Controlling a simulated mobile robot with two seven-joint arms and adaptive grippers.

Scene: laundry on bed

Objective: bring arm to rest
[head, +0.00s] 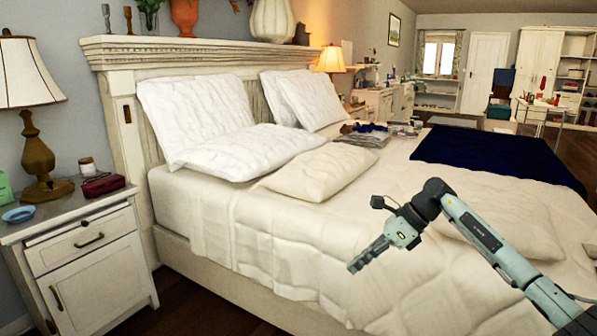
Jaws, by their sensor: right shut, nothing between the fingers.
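My right arm (483,233) comes in from the lower right and reaches over the near side of the bed. My right gripper (357,266) is shut and empty, and points down and to the left above the cream bedding. I cannot tell how high it is above the bed. My left gripper and arm are not in view.
The bed (280,235) carries white pillows (195,110), a cream pillow (320,171), a dark blue blanket (500,153) and small folded items (362,138) at the far side. A nightstand (95,265) with a lamp (38,135) stands at the left.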

